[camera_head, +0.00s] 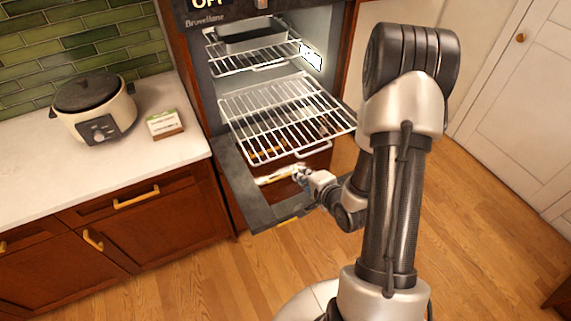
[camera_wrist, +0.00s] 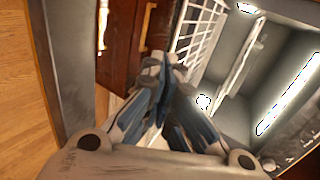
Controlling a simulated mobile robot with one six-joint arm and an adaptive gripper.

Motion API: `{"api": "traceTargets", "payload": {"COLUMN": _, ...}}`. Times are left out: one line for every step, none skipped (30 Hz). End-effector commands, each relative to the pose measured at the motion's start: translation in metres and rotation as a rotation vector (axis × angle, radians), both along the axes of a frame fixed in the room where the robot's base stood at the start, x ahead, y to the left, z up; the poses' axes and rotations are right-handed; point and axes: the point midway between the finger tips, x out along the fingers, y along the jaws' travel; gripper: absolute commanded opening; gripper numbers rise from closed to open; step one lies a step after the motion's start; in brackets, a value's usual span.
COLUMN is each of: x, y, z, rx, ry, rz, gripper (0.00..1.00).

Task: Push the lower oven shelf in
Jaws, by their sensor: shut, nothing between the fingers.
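The lower oven shelf (camera_head: 270,118) is a white wire rack pulled well out of the open oven (camera_head: 270,85), over the lowered door. It is empty, with a loop handle at its front edge. It also shows in the wrist view (camera_wrist: 198,35), just beyond my fingers. My gripper (camera_head: 303,174) is shut and empty, in front of and slightly below the shelf's front edge. In the wrist view my gripper (camera_wrist: 165,95) shows its blue-grey fingertips together. I cannot tell whether they touch the shelf.
The upper shelf (camera_head: 255,58) holds a dark baking pan (camera_head: 250,36) inside the oven. The lowered oven door (camera_head: 245,195) lies under the lower shelf. A cooker (camera_head: 95,108) and a small box (camera_head: 165,124) stand on the left counter. Wooden floor is clear in front.

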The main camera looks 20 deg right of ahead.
Motion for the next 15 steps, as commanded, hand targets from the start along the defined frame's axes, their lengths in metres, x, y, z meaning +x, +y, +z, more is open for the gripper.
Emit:
{"api": "traceTargets", "payload": {"x": 0.003, "y": 0.000, "z": -0.006, "rx": -0.002, "ry": -0.005, "rz": 0.002, "gripper": 0.00}}
{"api": "traceTargets", "payload": {"x": 0.004, "y": 0.000, "z": -0.007, "rx": -0.002, "ry": -0.004, "rz": 0.004, "gripper": 0.00}}
{"api": "traceTargets", "payload": {"x": 0.005, "y": 0.000, "z": -0.007, "rx": -0.002, "ry": -0.004, "rz": 0.005, "gripper": 0.00}}
{"api": "traceTargets", "payload": {"x": 0.007, "y": 0.000, "z": -0.008, "rx": -0.001, "ry": -0.004, "rz": 0.004, "gripper": 0.00}}
{"api": "traceTargets", "payload": {"x": 0.007, "y": 0.000, "z": -0.008, "rx": -0.001, "ry": -0.004, "rz": 0.005, "gripper": 0.00}}
{"api": "traceTargets", "payload": {"x": 0.009, "y": 0.000, "z": -0.009, "rx": -0.001, "ry": -0.004, "rz": 0.005, "gripper": 0.00}}
{"api": "traceTargets", "payload": {"x": 0.010, "y": 0.000, "z": -0.010, "rx": -0.001, "ry": -0.003, "rz": 0.004, "gripper": 0.00}}
{"api": "traceTargets", "payload": {"x": 0.010, "y": 0.000, "z": -0.010, "rx": -0.001, "ry": -0.004, "rz": 0.004, "gripper": 0.00}}
{"api": "traceTargets", "payload": {"x": 0.012, "y": 0.000, "z": -0.011, "rx": -0.002, "ry": -0.004, "rz": 0.005, "gripper": 0.00}}
{"api": "traceTargets", "payload": {"x": 0.012, "y": 0.000, "z": -0.011, "rx": -0.001, "ry": -0.003, "rz": 0.003, "gripper": 0.00}}
{"api": "traceTargets", "payload": {"x": 0.013, "y": 0.000, "z": -0.011, "rx": -0.001, "ry": -0.004, "rz": 0.003, "gripper": 0.00}}
{"api": "traceTargets", "payload": {"x": 0.014, "y": 0.000, "z": -0.012, "rx": -0.002, "ry": -0.003, "rz": 0.004, "gripper": 0.00}}
{"api": "traceTargets", "payload": {"x": 0.015, "y": 0.001, "z": -0.013, "rx": -0.003, "ry": -0.003, "rz": 0.003, "gripper": 0.00}}
{"api": "traceTargets", "payload": {"x": 0.015, "y": 0.001, "z": -0.013, "rx": -0.002, "ry": -0.004, "rz": 0.002, "gripper": 0.00}}
{"api": "traceTargets", "payload": {"x": 0.016, "y": 0.001, "z": -0.014, "rx": -0.003, "ry": -0.003, "rz": 0.002, "gripper": 0.00}}
